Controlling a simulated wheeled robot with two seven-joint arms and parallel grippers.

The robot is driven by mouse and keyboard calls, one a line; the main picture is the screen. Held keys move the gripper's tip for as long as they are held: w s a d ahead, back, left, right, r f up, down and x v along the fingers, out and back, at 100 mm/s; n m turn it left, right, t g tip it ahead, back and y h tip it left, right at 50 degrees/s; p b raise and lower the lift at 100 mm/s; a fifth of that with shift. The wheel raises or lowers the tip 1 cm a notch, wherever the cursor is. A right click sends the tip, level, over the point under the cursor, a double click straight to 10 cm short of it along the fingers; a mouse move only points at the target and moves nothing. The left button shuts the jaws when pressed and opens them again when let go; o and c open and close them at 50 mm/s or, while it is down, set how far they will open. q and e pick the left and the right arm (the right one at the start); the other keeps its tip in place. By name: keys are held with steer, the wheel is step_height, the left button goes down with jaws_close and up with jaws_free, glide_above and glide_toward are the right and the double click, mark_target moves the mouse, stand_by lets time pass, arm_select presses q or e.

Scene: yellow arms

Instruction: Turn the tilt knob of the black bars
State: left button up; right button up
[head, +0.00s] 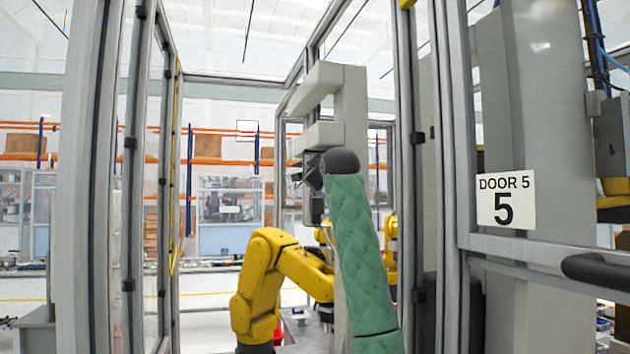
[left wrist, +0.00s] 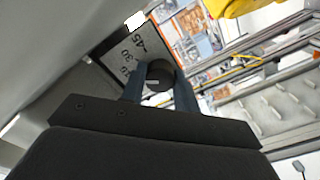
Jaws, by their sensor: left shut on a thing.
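A dark round knob (left wrist: 160,74) with a short white mark on its face shows in the left wrist view. It stands in front of a grey plate (left wrist: 128,58) printed with angle numbers such as 30 and 45. My left gripper (left wrist: 157,92) has its two blue-grey fingers on either side of the knob and is shut on it. In the head view my green-sleeved arm reaches up to the left gripper (head: 308,180), beside a grey machine column (head: 350,105). The knob is too small or hidden to make out there. I cannot clearly tell the black bars in either view. My right gripper is not in view.
Metal-framed clear panels (head: 140,180) stand on the left. A grey post with a DOOR 5 sign (head: 506,201) and a door handle (head: 596,270) are on the right. A yellow robot arm (head: 265,285) stands left of my arm, close by.

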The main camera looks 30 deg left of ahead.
arm_select(q)
steer(key=shift+n, duration=0.4)
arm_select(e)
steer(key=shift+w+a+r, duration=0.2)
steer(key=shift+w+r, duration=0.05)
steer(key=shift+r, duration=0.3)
arm_select(q)
steer(key=o, duration=1)
steer(key=shift+c, duration=0.2)
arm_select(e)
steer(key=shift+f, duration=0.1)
arm_select(q)
steer(key=b+v, duration=0.3)
steer(key=v, duration=0.4)
steer(key=shift+s+d+b, duration=0.25)
steer(key=shift+d+b, duration=0.05)
steer(key=shift+b, duration=0.1)
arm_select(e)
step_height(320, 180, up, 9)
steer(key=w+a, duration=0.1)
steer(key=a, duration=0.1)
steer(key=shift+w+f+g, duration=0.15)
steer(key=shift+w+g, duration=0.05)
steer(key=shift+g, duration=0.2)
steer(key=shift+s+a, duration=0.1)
